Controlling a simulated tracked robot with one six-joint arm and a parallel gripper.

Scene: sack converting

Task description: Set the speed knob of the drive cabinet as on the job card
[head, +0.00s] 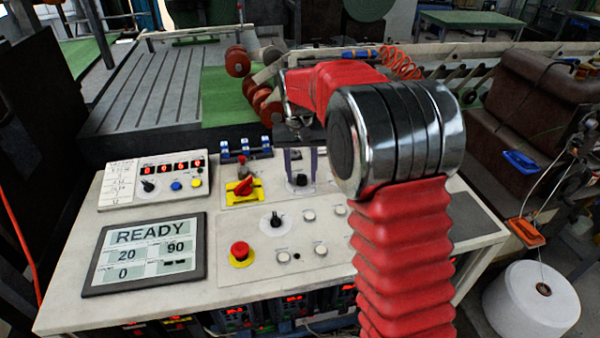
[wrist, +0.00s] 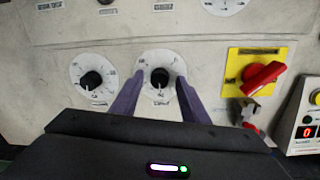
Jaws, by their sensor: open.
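My gripper (head: 300,160) is over the far part of the pale control panel (head: 325,284). In the wrist view, my gripper (wrist: 160,77) is open. Its two purple-grey fingers stand on either side of a black knob (wrist: 160,77) on a white dial, with gaps visible. This knob also shows in the head view (head: 301,180). A second black dial knob (wrist: 91,80) is beside it in the wrist view. The dial labels are too small to read.
A red switch on a yellow plate (head: 243,187) and another dial knob (head: 276,221) are close by. A red stop button (head: 240,251) is nearer. A screen (head: 147,252) reads READY, 20, 90, 0. A counter box (head: 172,184) with lit digits stands left. My arm hides the panel's right part.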

